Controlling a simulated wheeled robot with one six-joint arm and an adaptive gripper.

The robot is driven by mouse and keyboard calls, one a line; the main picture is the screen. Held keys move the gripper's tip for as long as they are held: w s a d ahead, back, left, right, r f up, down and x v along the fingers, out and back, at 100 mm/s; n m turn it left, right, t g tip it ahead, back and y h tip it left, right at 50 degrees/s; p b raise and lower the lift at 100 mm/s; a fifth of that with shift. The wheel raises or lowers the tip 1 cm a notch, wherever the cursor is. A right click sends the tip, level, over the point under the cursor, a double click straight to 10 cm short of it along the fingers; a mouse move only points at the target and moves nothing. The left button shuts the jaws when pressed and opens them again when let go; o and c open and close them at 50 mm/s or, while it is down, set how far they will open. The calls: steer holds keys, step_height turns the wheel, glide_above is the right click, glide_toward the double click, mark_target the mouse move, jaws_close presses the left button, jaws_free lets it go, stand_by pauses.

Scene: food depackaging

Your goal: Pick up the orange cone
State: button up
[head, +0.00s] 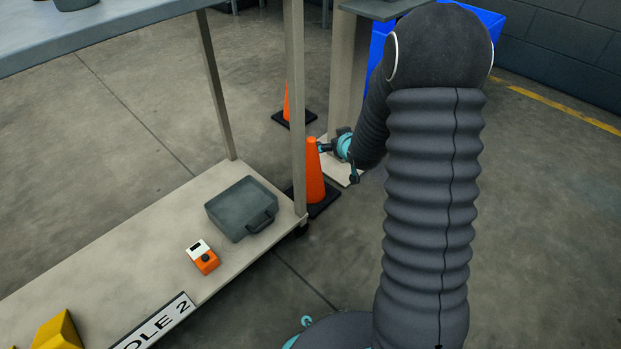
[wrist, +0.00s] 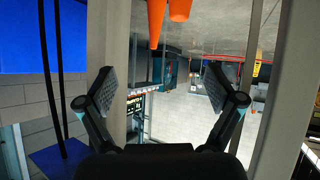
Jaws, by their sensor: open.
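The nearer orange cone (head: 314,180) stands upright on its dark base on the floor, beside the corner post of the workbench. A second orange cone (head: 287,108) stands farther back, partly hidden by that post. My gripper (head: 322,147) is beside the upper part of the nearer cone, on its right; whether it touches cannot be told. In the wrist view, which looks upside down, my gripper (wrist: 162,88) is open with nothing between its fingers. Two orange cone shapes, one left (wrist: 156,20) and one right (wrist: 180,8), point down from the top edge, outside the finger gap.
The workbench's lower shelf (head: 120,255) holds a grey case (head: 241,208), an orange-and-white device (head: 203,257) and a yellow object (head: 58,332). The bench post (head: 296,90) rises close to the cone. A blue bin (head: 376,55) is behind my arm. Open floor lies right.

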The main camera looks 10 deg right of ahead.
mark_target(311, 155)
step_height(311, 155, down, 13)
steer(key=w+a+t+y, duration=0.1)
steer(key=w+a+y, duration=0.1)
steer(key=shift+n, duration=0.3)
steer(key=x, duration=0.4)
steer(key=b+x, duration=0.1)
steer(key=x, duration=0.8)
steer(key=shift+w+r, duration=0.25)
steer(key=shift+w, duration=0.3)
steer(key=shift+t+y, duration=0.3)
jaws_close()
